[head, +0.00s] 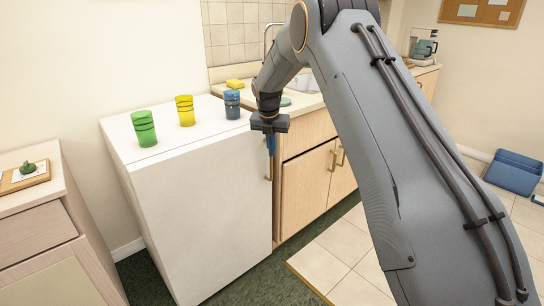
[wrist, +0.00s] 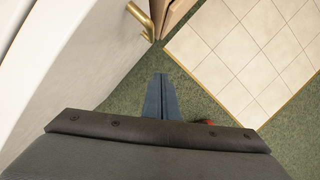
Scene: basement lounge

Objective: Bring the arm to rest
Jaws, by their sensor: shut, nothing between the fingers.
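My arm reaches across the head view from the lower right, bent so that my gripper (head: 270,150) points down beside the right side of the white cabinet (head: 205,225). The gripper's blue fingers are together with nothing between them. In the wrist view the closed fingers of my gripper (wrist: 160,95) show over green carpet (wrist: 115,95). The fingers are beside the cabinet's right edge; whether they touch it I cannot tell.
A green cup (head: 144,129), a yellow cup (head: 185,111) and a blue cup (head: 232,104) stand on the white top. A brass handle (wrist: 142,20) is close to the fingers. A wooden counter unit (head: 306,180) stands behind. Pale floor tiles (head: 335,262) lie open to the right.

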